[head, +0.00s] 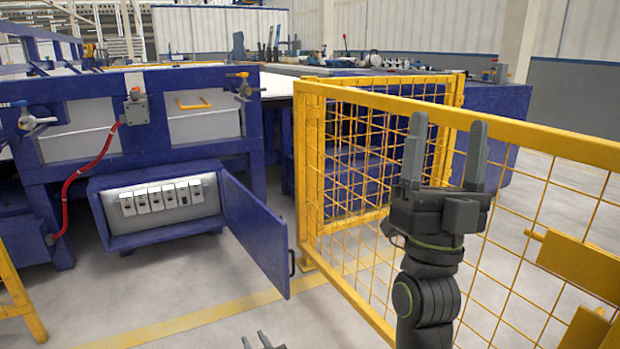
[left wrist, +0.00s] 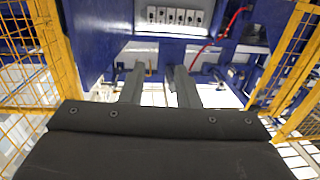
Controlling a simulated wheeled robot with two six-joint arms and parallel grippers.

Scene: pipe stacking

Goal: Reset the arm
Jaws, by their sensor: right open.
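My right gripper (head: 446,140) is raised in the right half of the head view, in front of the yellow mesh fence. Its two fingers point up, spread apart, with nothing between them. My left gripper (head: 257,340) shows only as fingertips at the bottom edge of the head view, over the floor. In the left wrist view its two fingers (left wrist: 160,88) stand apart with an empty gap between them. The rest of the left arm is out of the head view.
A yellow mesh fence (head: 570,150) stands close behind my right gripper. A blue machine frame (head: 190,78) holds an open box with several white switches (head: 162,197); its blue door (head: 256,232) swings out. Floor between door and fence is clear.

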